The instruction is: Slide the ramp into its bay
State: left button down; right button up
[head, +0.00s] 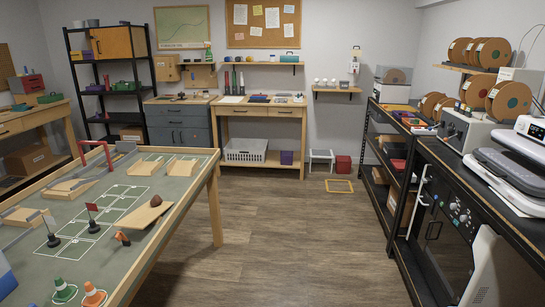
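A tilted wooden board (145,216), which looks like a ramp, sits at the right side of the course table, with a brown lump (156,200) at its upper end. Other low wooden ramp-like pieces lie on the table, one at the left (68,190) and one at the far right (182,167). White lines mark out rectangles (100,215) on the grey-green mat. I cannot tell which piece is the ramp or which marked space is its bay. Neither of my grippers shows in the head view.
The course table (183,222) has a raised wooden rim. The wooden floor (280,240) is clear up to a yellow frame (340,186). A black bench (462,165) runs along the right.

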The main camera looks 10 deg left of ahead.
aim_at(176, 168)
jog(key=i, duration=1.8)
